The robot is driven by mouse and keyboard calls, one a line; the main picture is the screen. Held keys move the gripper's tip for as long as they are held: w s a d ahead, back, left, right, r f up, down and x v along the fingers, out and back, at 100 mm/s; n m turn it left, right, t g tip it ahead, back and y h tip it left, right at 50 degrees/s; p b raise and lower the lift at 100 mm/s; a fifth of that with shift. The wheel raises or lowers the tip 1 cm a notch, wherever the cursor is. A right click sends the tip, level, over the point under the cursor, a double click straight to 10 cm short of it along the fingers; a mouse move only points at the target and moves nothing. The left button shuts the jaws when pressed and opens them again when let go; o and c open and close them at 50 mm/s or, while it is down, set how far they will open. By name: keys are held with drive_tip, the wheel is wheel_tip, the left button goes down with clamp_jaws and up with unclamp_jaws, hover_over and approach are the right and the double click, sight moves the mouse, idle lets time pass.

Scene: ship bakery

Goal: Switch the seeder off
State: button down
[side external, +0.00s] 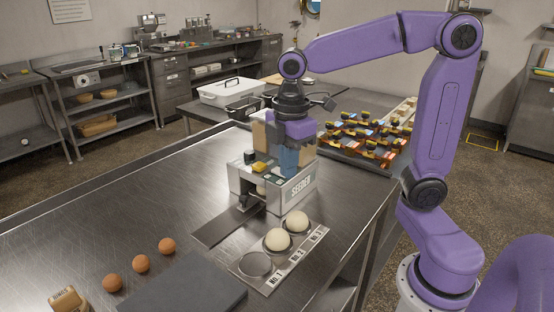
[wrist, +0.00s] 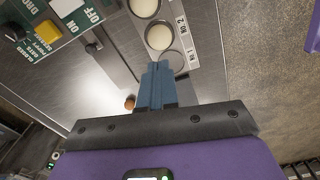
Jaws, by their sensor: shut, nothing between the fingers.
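The seeder (side external: 275,196) is a pale box with a SEEDER label, standing on the steel table. In the wrist view its green panel is at the upper left, with a yellow button (wrist: 48,31), a black knob (wrist: 14,32) and a white switch (wrist: 66,6) beside the ON and OFF words. The switch is cut by the top edge, and I cannot tell which way it is set. My gripper (side external: 289,172) has blue fingers, shut and empty, over the seeder in the side view. In the wrist view my gripper (wrist: 157,66) is right of the panel.
Two pale dough balls (side external: 277,240) sit in a plate (side external: 290,268) of numbered wells; the No. 1 well is empty. Several brown balls (side external: 141,263) and a dark mat (side external: 185,290) lie at the front left. A rack of colourful items (side external: 365,138) and a white box (side external: 231,92) stand behind.

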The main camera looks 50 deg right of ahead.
drive_tip(key=w+d+r+n, duration=0.2)
drive_tip(key=w+d+r, duration=0.4)
drive_tip(key=w+d, duration=0.5)
drive_tip(key=shift+w+d+n, duration=0.2)
drive_tip(key=shift+w+n, duration=0.1)
drive_tip(key=shift+w, duration=0.1)
drive_tip(key=shift+s+r, duration=0.1)
drive_tip(key=shift+s, duration=0.1)
drive_tip(key=shift+s+r, duration=0.25)
drive_tip(key=shift+s, duration=0.35)
wheel_tip(320, 180, up, 12)
idle(0.4)
idle(0.5)
